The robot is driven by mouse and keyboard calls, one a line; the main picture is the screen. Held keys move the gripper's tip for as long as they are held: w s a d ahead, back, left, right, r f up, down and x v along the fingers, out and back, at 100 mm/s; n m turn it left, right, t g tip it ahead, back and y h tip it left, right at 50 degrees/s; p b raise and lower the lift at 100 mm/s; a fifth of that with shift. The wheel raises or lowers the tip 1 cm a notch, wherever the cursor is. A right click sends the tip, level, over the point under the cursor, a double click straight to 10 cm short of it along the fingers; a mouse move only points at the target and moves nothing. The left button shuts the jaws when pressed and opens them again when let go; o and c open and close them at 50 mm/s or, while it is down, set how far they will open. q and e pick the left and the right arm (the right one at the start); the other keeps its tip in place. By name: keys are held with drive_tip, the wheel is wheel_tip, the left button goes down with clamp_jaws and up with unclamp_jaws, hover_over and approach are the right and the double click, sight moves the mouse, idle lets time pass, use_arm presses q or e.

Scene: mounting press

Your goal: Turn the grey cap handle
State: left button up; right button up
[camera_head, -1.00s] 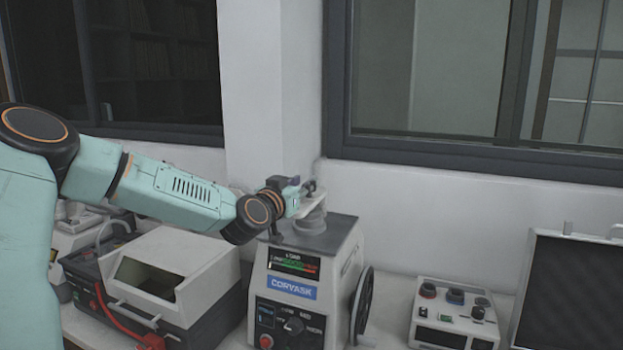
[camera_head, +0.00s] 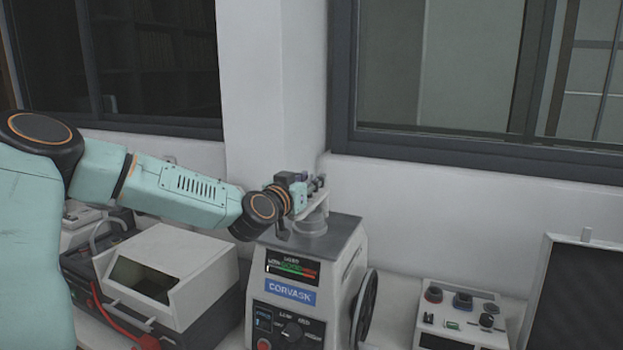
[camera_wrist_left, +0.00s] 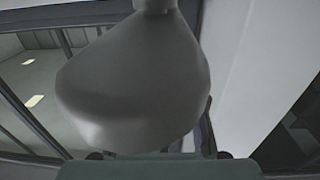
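The press (camera_head: 335,262) is a pale box labelled CORVASK with a round grey cap (camera_head: 312,224) on its top. The grey cap handle (camera_head: 316,209) sits above the cap, partly hidden by my left gripper (camera_head: 317,184). The left gripper reaches in from the left, right at the handle. In the left wrist view a large smooth grey part (camera_wrist_left: 130,85), seemingly the handle, fills the middle close up. Only small dark bits of the gripper show at the bottom edge, so its grip is unclear. My right gripper is not in view.
A dark handwheel (camera_head: 364,308) is on the press's right side. A beige-lidded machine (camera_head: 170,270) stands at left, with a red hose in front. A small control box (camera_head: 462,315) and an open case (camera_head: 575,295) are at right. A wall and windows lie behind.

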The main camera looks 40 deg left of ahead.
use_arm(q)
drive_tip(key=shift+w+a+f, duration=0.15)
drive_tip(key=shift+w+f, duration=0.1)
drive_tip(key=shift+w, duration=0.05)
drive_tip(key=shift+s+d+r, duration=0.2)
drive_tip(key=shift+s+d, duration=0.05)
drive_tip(key=shift+s+d+r, duration=0.3)
drive_tip(key=shift+s+r, duration=0.15)
drive_tip(key=shift+s, duration=0.2)
drive_tip(key=shift+c, duration=1.3)
drive_tip(key=shift+a, duration=0.1)
drive_tip(key=shift+c, duration=0.8)
drive_tip(key=shift+w+a+f, duration=0.15)
drive_tip(key=shift+w+f, duration=0.05)
drive_tip(key=shift+c, duration=0.7)
drive_tip(key=shift+w+a+f, duration=0.15)
drive_tip(key=shift+w, duration=0.1)
drive_tip(key=shift+c, duration=0.7)
drive_tip(key=shift+w, duration=0.1)
clamp_jaws()
